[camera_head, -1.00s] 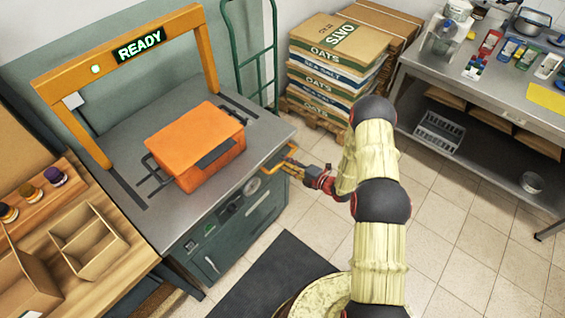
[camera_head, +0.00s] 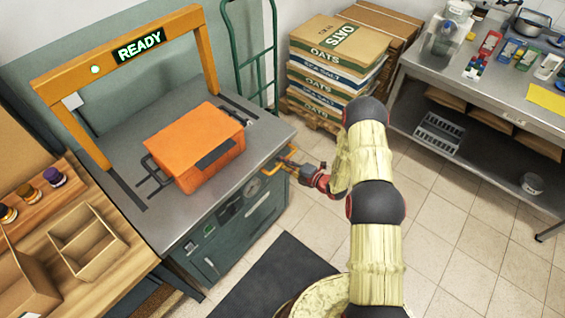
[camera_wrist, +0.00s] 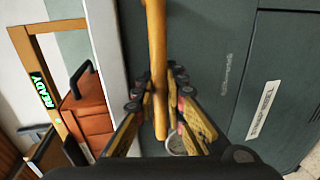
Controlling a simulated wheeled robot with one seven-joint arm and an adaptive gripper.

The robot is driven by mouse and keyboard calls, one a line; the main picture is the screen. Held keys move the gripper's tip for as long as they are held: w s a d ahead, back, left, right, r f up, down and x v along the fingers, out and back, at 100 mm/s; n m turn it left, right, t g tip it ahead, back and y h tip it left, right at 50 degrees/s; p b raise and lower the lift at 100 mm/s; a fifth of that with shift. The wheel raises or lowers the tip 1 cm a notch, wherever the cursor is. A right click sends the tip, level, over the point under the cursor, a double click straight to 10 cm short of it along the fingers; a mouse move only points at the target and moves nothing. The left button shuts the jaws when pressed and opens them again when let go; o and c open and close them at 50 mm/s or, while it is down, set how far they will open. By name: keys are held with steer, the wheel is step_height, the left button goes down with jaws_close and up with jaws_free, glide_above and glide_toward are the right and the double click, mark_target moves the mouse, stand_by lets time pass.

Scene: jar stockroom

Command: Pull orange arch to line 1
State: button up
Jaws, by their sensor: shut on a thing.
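The orange arch (camera_head: 127,45) stands upright over the grey-topped press machine (camera_head: 150,222), with a lit READY sign (camera_head: 139,46) on its crossbar. In the wrist view part of the arch (camera_wrist: 39,75) shows at the left. An orange-yellow bar handle (camera_wrist: 157,50) sticks out at the machine's front right edge. My gripper (camera_wrist: 158,88) is shut on this bar, with a finger on each side. In the head view my gripper (camera_head: 297,168) is small at the machine's right front corner. I cannot make out a marked line 1.
An orange case (camera_head: 195,145) with a dark handle lies on the machine top. A wooden bench with an open divided box (camera_head: 88,240) is at the left. Stacked oat and salt sacks (camera_head: 335,65) stand behind. Tiled floor (camera_head: 440,225) is open at the right.

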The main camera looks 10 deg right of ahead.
jaws_close()
stand_by(0.3)
steer(key=f+p+v, duration=0.1)
steer(key=v, duration=0.7)
steer(key=f+p+v, duration=0.1)
steer(key=f+v, duration=0.1)
steer(key=v, duration=0.7)
steer(key=shift+s+d+f, duration=0.3)
steer(key=shift+s+d, duration=0.05)
steer(key=shift+s, duration=0.25)
steer(key=o, duration=0.7)
jaws_free()
steer(key=shift+d, duration=0.1)
steer(key=v, duration=1.2)
